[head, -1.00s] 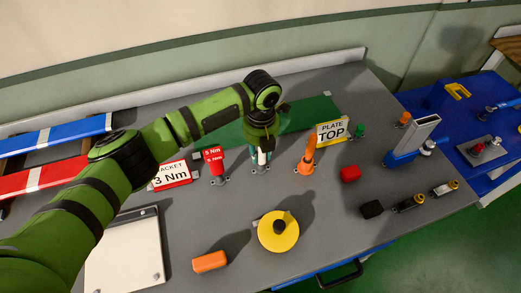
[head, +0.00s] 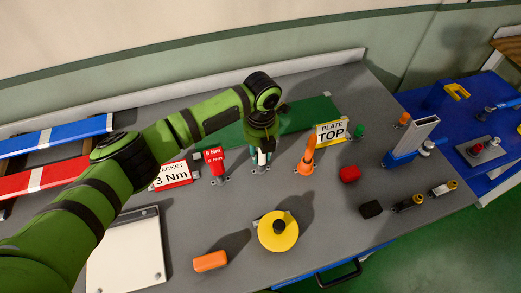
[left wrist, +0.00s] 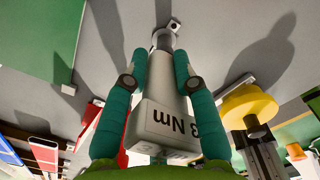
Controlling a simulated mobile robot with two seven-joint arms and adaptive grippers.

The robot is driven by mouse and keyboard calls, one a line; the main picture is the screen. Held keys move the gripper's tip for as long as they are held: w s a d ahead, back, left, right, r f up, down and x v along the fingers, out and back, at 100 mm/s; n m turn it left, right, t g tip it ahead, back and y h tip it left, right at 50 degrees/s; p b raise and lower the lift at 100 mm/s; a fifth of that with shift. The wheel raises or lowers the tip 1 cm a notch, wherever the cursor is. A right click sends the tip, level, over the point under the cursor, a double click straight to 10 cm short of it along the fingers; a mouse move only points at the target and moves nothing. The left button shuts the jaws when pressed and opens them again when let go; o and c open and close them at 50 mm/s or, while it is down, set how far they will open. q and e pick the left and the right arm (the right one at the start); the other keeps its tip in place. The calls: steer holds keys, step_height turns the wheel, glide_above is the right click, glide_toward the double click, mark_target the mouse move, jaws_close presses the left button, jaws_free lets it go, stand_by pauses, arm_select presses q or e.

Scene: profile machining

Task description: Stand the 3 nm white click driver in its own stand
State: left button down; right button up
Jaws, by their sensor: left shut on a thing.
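The white click driver (left wrist: 165,110), marked 3 Nm, is between the two fingers of my left gripper (left wrist: 160,72), which is shut on it. In the head view, my left gripper (head: 262,143) points down and the driver's white body (head: 262,158) shows just below it. In the left wrist view, the driver's narrow end points at a small grey stand (left wrist: 163,36) on the table. I cannot tell whether the tip is inside the stand or just above it. My right gripper is out of view.
A red driver (head: 215,160) stands close to the left and an orange driver (head: 308,155) to the right. A red-edged 3 Nm sign (head: 172,175) is further left.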

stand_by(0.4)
arm_select(q)
steer(key=c, duration=0.9)
jaws_free()
step_height(320, 180, up, 12)
steer(key=shift+s+r, duration=0.1)
